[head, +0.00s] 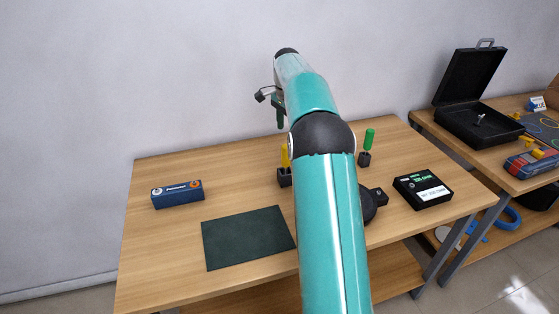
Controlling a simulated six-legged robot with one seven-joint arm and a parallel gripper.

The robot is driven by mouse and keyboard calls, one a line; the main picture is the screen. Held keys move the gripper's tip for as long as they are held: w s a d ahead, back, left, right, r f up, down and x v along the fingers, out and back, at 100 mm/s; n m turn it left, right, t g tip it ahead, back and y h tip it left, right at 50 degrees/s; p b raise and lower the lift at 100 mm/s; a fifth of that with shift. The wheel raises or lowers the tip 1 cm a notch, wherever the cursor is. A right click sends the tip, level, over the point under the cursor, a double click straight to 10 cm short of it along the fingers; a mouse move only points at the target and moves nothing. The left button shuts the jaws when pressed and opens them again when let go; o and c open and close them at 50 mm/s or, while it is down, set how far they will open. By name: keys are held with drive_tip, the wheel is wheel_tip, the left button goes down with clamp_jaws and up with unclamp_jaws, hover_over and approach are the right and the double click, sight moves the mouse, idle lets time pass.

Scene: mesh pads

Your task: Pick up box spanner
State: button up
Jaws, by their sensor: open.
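No label marks the box spanner, and I cannot tell for sure which tool it is. A tool with a yellow handle (285,157) stands upright in a small black holder (284,178) near the table's middle, partly covered by my arm. A tool with a green handle (369,139) stands upright in another black holder (364,160) to the right of my arm. My gripper (280,115) hangs above the back of the table, higher in the picture than the yellow handle. It is open; its fingers are small and partly hidden behind my arm.
On the wooden table (155,235) are a blue box (178,194), a dark green mat (247,238), a black labelled box (423,190) and a round black object (370,204), partly hidden by my arm. A second table at right holds an open black case (468,85).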

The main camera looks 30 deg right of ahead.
hover_over(285, 162)
drive_tip(key=d, duration=0.1)
drive_tip(key=f, duration=0.6)
drive_tip(key=shift+w+d+f, duration=0.1)
drive_tip(key=shift+w+f, duration=0.1)
drive_tip(key=shift+w, duration=0.2)
drive_tip(key=shift+w+f, duration=0.15)
drive_tip(key=shift+f, duration=2.85)
clamp_jaws()
